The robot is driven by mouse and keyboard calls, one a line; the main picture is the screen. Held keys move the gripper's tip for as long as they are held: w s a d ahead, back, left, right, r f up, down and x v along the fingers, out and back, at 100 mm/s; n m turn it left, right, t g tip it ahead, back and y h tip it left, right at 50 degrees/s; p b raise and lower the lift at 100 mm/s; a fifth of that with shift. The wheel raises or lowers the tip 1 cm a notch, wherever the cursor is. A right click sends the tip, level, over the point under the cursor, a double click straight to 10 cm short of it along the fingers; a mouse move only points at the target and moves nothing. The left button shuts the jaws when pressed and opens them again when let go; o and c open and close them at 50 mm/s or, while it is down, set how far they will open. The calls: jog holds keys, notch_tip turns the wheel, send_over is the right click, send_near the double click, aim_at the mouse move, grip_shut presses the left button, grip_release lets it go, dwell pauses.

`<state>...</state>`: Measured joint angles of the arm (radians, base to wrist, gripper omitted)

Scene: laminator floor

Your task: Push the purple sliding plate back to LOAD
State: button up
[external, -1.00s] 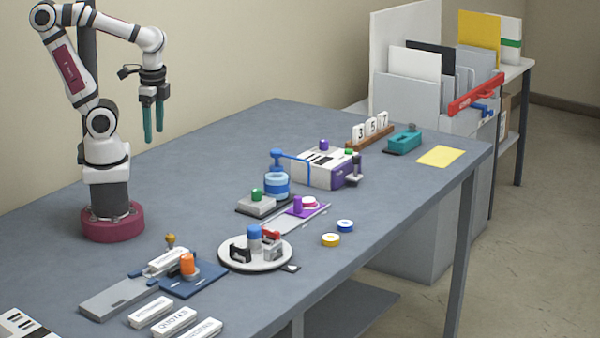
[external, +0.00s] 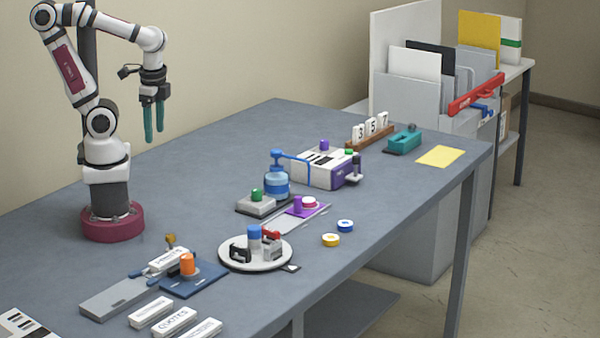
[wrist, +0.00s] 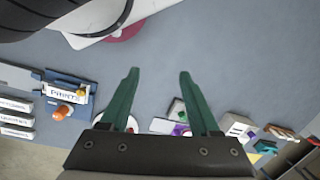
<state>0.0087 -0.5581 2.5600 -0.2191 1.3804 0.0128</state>
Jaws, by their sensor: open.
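In the wrist view the purple plate (wrist: 181,129) shows small between my fingers, partly hidden. My gripper (external: 154,122) is open and empty, high above the table near my base, far to the left of the plate. In the wrist view its two green fingers (wrist: 158,72) are spread apart. I cannot read any LOAD marking.
A round white turntable (external: 232,262) stands at the track's near end. A grey block with a green knob (external: 257,203) and a blue bottle (external: 277,183) stand behind the track. The table's middle left is clear.

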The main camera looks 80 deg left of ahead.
dwell(0.4)
jog(key=shift+n, duration=0.9)
jog(key=w+r, duration=0.1)
jog(key=w, duration=0.2)
jog(key=w+r, duration=0.1)
jog(key=w, duration=0.3)
jog(key=w+d+r, duration=0.1)
jog(key=w, duration=0.3)
jog(key=shift+r, duration=0.15)
jog(key=shift+c, duration=0.6)
jog(key=w+d+f+n+h, duration=0.15)
jog(key=w+f, duration=0.25)
jog(key=w, duration=0.8)
jog(key=w+d+f+n, duration=0.1)
jog(key=w+f+n, duration=0.15)
jog(key=w, duration=0.95)
jog(key=f, duration=1.4)
jog(key=shift+s+a+f, duration=0.1)
jog(key=shift+s+f, duration=0.05)
jog(key=shift+s, duration=0.1)
jog(key=shift+f, duration=0.6)
grip_shut()
